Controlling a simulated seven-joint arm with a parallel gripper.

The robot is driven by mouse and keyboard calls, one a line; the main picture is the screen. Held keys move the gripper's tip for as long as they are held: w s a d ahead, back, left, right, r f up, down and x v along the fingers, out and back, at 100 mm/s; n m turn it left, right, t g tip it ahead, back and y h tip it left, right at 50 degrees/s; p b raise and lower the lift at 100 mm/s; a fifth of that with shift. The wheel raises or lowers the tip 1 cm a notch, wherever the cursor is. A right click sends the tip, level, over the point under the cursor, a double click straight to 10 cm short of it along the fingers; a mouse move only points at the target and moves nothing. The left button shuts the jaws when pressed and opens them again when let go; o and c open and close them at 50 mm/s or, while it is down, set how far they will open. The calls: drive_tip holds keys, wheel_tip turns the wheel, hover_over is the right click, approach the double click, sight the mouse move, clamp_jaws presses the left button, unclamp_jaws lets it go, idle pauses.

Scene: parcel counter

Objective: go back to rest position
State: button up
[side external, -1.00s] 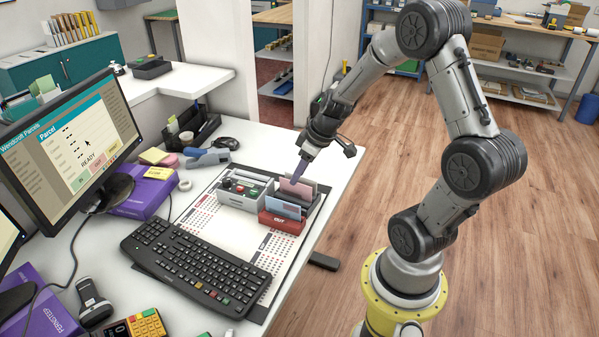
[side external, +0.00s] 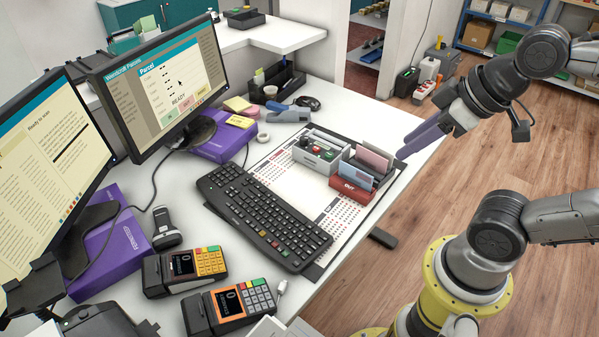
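My gripper (side external: 402,146), with purple fingers, is at the upper right, to the right of the red tray and near the counter's right edge. Nothing shows held between the fingers, but whether they are apart is unclear from this angle. My gripper appears clear of both cards.
A grey tray of small items (side external: 318,160) stands beside the red tray on a printed mat. A keyboard (side external: 262,215), monitors and card terminals (side external: 185,268) fill the left and front. Open floor lies right of the counter.

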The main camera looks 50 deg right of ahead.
drive_tip(key=shift+s+d+f+m+g, duration=0.2)
drive_tip(key=shift+s+f+m, duration=0.15)
drive_tip(key=shift+m, duration=0.2)
drive_tip(key=shift+s+d+f+m+g, duration=0.2)
drive_tip(key=shift+s+f+m, duration=0.15)
drive_tip(key=shift+m, duration=0.2)
drive_tip(key=shift+r, duration=0.1)
idle(0.5)
